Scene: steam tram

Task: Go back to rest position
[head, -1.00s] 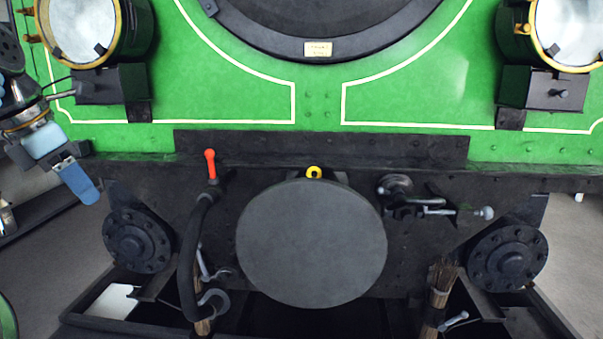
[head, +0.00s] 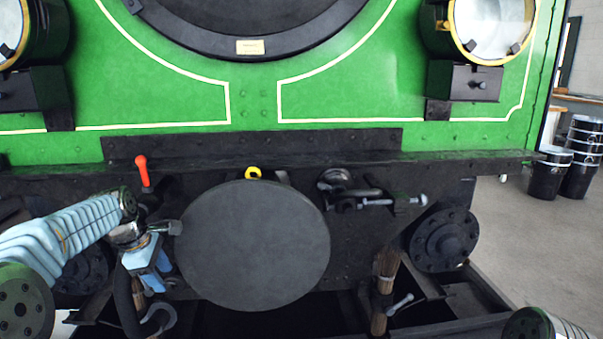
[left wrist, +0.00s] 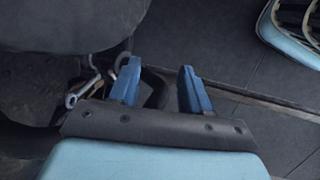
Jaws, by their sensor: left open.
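My left gripper (head: 155,280) is in front of the tram's left front, just left of the round grey buffer disc (head: 252,246). In the left wrist view my left gripper (left wrist: 158,88) has its two blue fingers apart, with nothing between them. The black hose (head: 123,292) and a hook (head: 158,318) hang close behind and below it. Part of my right arm (head: 545,325) shows at the bottom right edge of the head view; its gripper is out of view.
The green tram front (head: 190,85) with two round lamps fills the view. A red-handled lever (head: 142,170) stands above the hose. A coupling rod (head: 375,200) sticks out right of the disc. Black drums (head: 583,155) stand at the far right on open grey floor (head: 540,235).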

